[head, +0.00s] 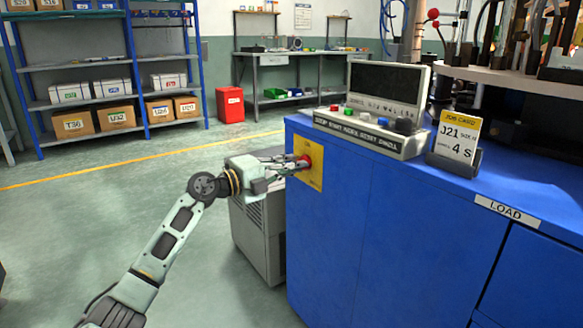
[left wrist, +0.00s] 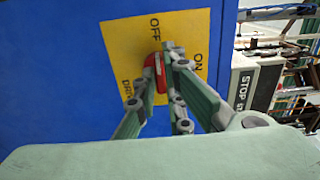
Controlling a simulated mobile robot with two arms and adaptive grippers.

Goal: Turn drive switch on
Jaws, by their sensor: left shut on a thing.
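The drive switch is a red knob (head: 306,161) on a yellow plate (head: 312,180) on the left side of the blue cabinet. In the left wrist view, the knob (left wrist: 151,66) sits on the plate (left wrist: 118,40) marked OFF, ON and DRIVE. Its long side runs roughly toward the OFF mark, with the ON mark off to the right. My left gripper (head: 297,163) is shut on the knob, and its fingers (left wrist: 160,84) hide part of it. My right gripper is not in view.
The blue cabinet (head: 400,230) carries a control panel (head: 372,135) with colored buttons and a dark screen. A job card (head: 458,138) stands to its right. A grey unit (head: 258,235) stands by the cabinet's left side. The floor at left is open.

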